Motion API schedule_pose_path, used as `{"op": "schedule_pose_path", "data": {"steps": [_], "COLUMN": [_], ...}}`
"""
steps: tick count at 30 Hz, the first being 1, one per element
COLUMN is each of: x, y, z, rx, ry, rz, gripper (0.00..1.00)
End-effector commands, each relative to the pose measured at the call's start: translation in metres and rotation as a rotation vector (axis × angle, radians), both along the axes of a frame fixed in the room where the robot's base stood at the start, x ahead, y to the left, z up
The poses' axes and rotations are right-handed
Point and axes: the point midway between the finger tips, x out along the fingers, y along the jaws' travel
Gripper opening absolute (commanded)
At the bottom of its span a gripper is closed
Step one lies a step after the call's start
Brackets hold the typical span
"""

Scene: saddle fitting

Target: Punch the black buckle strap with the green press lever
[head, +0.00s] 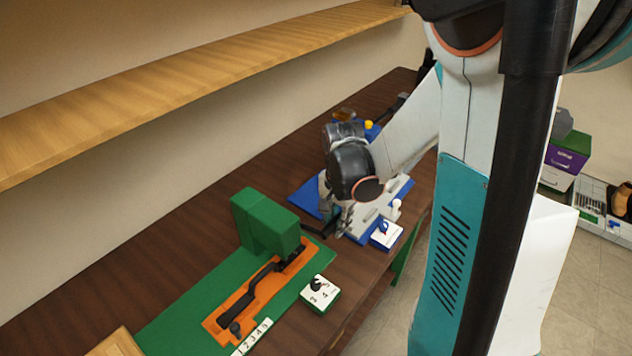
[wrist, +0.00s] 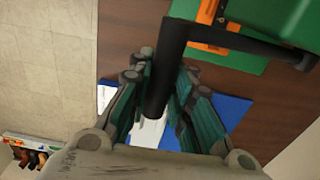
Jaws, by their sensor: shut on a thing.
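The green press (head: 265,225) stands on the workbench, on a green base. The black buckle strap (head: 262,284) lies in an orange fixture (head: 208,324), one end reaching to the press. The press lever is a black bent bar in the wrist view (wrist: 230,38). It runs from the press body at the upper right, then bends down between my fingers. My gripper (wrist: 163,78) is shut on the lever's end part. In the head view my gripper (head: 334,215) is right of the press, partly hidden by my wrist. The strap's far end under the press is hidden.
A small white-topped box with a black knob (head: 320,292) stands right of the fixture. A numbered strip (head: 252,338) lies at the front. A blue-and-white board (head: 305,197) is behind my gripper. A wooden shelf (head: 190,75) runs above the bench.

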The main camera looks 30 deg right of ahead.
Motion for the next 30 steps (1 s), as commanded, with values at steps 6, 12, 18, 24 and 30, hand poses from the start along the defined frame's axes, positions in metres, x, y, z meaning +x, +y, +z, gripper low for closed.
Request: {"op": "schedule_pose_path", "data": {"steps": [6,12,18,24,30], "x": [-0.005,-0.006,-0.007,-0.008,-0.008], "y": [-0.002,-0.002,-0.003,-0.003,-0.003], "z": [-0.016,-0.019,-0.031,-0.039,-0.044], "rx": [-0.002,-0.002,-0.002,-0.002,-0.002], "ry": [0.005,0.005,0.005,0.005,0.005], "rz": [-0.002,-0.002,-0.002,-0.002,-0.001], "gripper": [0.05,0.04,0.04,0.03,0.03]}}
